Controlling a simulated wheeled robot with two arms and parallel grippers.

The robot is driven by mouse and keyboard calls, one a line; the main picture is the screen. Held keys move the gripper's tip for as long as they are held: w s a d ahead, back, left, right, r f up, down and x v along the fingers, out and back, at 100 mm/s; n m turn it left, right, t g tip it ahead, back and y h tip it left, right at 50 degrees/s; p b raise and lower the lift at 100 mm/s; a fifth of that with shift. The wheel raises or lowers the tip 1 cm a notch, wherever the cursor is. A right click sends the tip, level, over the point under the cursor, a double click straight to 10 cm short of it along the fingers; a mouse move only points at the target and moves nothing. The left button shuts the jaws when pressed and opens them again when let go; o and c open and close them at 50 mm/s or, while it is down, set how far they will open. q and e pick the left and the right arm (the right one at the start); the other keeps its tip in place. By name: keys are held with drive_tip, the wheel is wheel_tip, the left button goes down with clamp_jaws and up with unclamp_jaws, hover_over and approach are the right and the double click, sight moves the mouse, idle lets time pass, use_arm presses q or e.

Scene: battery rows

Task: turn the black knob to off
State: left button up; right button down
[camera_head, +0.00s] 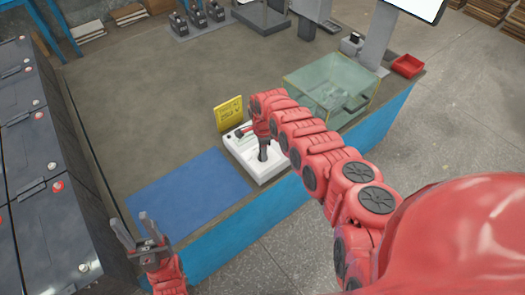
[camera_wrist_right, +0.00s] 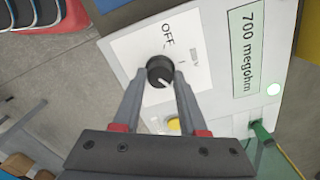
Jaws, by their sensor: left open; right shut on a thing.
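The black knob (camera_wrist_right: 159,72) is on the white face of the instrument (camera_wrist_right: 205,35) in the right wrist view. The OFF mark is above the knob, and small marks are to its right. A short white line on the knob is at its lower right. My right gripper (camera_wrist_right: 158,84) is shut on the knob, one finger at each side. In the head view the white instrument (camera_head: 280,168) lies on the bench below my right gripper (camera_head: 263,155), which hides the knob. My left gripper (camera_head: 134,221) is open and empty, near the blue mat.
A blue mat (camera_head: 185,195) lies left of the instrument. A yellow sign (camera_head: 229,114) stands behind it, and a clear box (camera_head: 335,85) is behind to the right. A red tray (camera_head: 407,66) is farther right. Dark battery cases (camera_head: 40,150) line the left.

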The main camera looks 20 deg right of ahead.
drive_tip(key=n, duration=0.5)
drive_tip(key=shift+n+p, duration=0.3)
drive_tip(key=shift+p, duration=0.05)
drive_tip(key=n, duration=0.5)
drive_tip(key=shift+w, duration=0.1)
drive_tip(key=n+b, duration=0.1)
drive_tip(key=n, duration=0.2)
drive_tip(key=n+b, duration=0.1)
drive_tip(key=n, duration=0.2)
drive_tip(key=shift+f+n, duration=0.1)
drive_tip(key=shift+n, duration=0.3)
drive_tip(key=n+b, duration=0.1)
drive_tip(key=n, duration=0.1)
drive_tip(key=shift+d+n, duration=0.1)
drive_tip(key=shift+n, duration=0.2)
drive_tip(key=shift+n+b, duration=0.7)
drive_tip(key=shift+n, duration=1.1)
